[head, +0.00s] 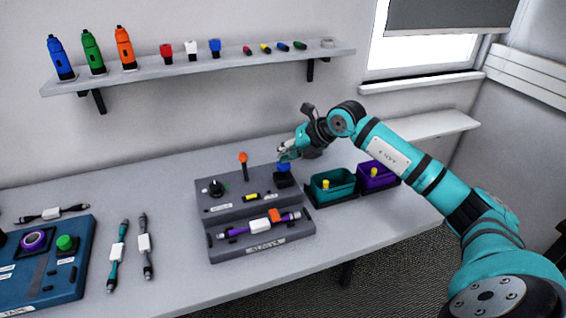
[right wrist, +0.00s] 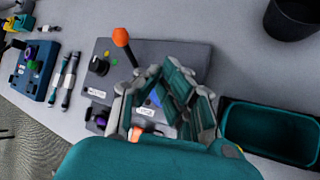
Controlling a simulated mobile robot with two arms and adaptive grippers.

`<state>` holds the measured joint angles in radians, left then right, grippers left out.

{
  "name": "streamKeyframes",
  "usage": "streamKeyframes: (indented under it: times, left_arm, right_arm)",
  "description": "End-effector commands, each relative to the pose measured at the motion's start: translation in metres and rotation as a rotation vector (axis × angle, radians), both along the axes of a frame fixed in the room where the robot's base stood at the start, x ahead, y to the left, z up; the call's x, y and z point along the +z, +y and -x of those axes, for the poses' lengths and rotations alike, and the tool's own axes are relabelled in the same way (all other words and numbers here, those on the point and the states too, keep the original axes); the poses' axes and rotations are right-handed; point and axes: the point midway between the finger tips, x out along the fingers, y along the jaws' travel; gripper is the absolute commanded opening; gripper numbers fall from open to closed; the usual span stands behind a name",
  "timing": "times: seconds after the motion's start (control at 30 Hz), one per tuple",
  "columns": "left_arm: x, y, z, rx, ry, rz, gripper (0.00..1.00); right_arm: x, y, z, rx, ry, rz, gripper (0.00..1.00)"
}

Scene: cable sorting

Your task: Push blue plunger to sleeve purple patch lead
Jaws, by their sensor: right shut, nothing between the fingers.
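The grey sleeve station (head: 228,247) stands mid-table. The purple patch lead (head: 237,231) lies along its lower front step, with a white label (head: 260,226) on it and an orange block beside the label. The blue plunger (head: 284,167) sits on a black base at the station's back right. My right gripper (head: 287,156) is shut and empty, with its fingertips at or just above the blue plunger; I cannot tell if they touch. In the right wrist view, the fingers hide most of the plunger (right wrist: 153,98). My left gripper is out of view.
An orange-topped lever (head: 244,158) stands left of the plunger, and a black knob (head: 216,188) further left. Teal (head: 333,184) and purple (head: 377,176) bins stand to the right. A blue station (head: 45,280) and loose leads lie left. A wall shelf (head: 200,70) holds several tools.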

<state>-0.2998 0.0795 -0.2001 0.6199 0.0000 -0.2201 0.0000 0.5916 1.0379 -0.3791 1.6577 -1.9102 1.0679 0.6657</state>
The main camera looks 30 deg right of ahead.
Motion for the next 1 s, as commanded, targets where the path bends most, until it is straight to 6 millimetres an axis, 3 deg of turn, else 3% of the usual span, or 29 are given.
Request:
streamKeyframes:
  times: [1.0]
  left_arm:
    - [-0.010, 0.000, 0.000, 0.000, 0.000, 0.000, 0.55]
  right_arm:
    - [-0.015, 0.000, 0.001, 0.001, 0.004, 0.001, 0.00]
